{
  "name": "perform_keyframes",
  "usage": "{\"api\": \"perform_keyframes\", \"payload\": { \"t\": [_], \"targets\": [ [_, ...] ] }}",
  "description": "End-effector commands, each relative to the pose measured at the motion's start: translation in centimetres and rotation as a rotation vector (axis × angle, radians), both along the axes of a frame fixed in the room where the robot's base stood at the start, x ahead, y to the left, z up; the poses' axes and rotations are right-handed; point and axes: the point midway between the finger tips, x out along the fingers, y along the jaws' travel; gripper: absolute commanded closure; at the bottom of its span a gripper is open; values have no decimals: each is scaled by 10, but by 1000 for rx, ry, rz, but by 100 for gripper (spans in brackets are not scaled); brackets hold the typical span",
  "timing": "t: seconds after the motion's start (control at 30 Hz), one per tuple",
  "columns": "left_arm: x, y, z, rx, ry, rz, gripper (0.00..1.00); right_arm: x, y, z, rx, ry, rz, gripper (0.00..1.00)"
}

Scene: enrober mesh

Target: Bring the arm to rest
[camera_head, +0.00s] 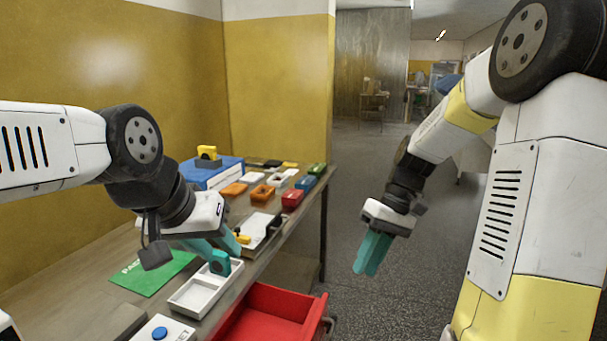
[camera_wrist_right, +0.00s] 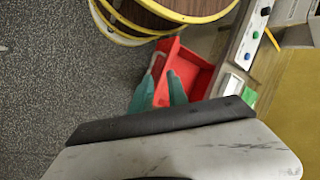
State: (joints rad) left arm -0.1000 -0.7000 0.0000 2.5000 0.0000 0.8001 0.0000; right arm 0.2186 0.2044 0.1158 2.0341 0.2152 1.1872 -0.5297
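My left gripper (camera_head: 222,248) reaches in from the left over the bench. My right gripper (camera_head: 370,262) hangs over the floor to the right of the bench, fingers pointing down. In the right wrist view its two teal fingers (camera_wrist_right: 161,84) have an empty gap between them.
A red drawer (camera_head: 312,297) stands open at the bench front; it also shows in the right wrist view (camera_wrist_right: 204,68). A green mat (camera_head: 140,280), a blue box (camera_head: 190,172) and several coloured bins lie on the bench. Grey floor (camera_head: 365,315) beside it is clear.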

Motion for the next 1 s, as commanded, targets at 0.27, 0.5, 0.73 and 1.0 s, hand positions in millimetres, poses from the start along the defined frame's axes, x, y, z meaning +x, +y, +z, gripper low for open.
{"api": "perform_keyframes", "payload": {
  "t": [0.27, 0.5, 0.73, 1.0],
  "targets": [
    [0, 0, 0, 0, 0, 0, 64, -45, -1, 65, -169, -293, -157, 80],
    [0, 0, 0, 0, 0, 0, 64, -83, -3, 99, -194, -541, -310, 80],
    [0, 0, 0, 0, 0, 0, 64, -102, -5, 111, -166, -672, -397, 80],
    [0, 0, 0, 0, 0, 0, 64, -105, -5, 112, -160, -689, -410, 80]
  ]
}}
